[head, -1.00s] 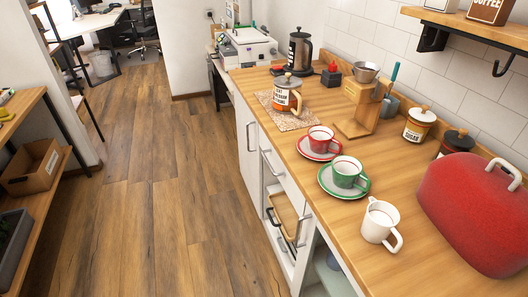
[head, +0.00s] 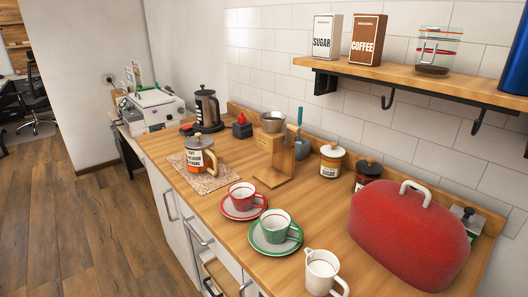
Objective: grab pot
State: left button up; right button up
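A small lidded pot (head: 196,157), white and orange with dark lettering and an orange handle, stands upright on a speckled mat (head: 206,185) on the wooden counter. A dark and steel coffee press (head: 207,108) stands behind it by the wall. I cannot tell from the view which of these the task calls the pot. Neither of my grippers is in the head view.
On the counter (head: 200,205) are a red cup (head: 241,195), a green cup (head: 274,225), a white mug (head: 321,268), a wooden stand (head: 283,165), a sugar jar (head: 331,160) and a large red cover (head: 410,232). A shelf (head: 400,74) hangs above. The floor (head: 90,220) at left is clear.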

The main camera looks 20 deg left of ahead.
aim_at(201, 162)
jog(key=i+j+z, duration=0.2)
jog(key=j+z, duration=0.25)
jog(key=j, duration=0.2)
jog(key=i+j+z, duration=0.1)
jog(key=j+z, duration=0.3)
jog(key=j, duration=0.25)
jog(key=j+z, duration=0.45)
jog(key=j, duration=0.75)
jog(key=k+j+z, duration=0.15)
jog(key=j, duration=0.95)
jog(key=k+j+z, duration=0.1)
jog(key=j, duration=0.45)
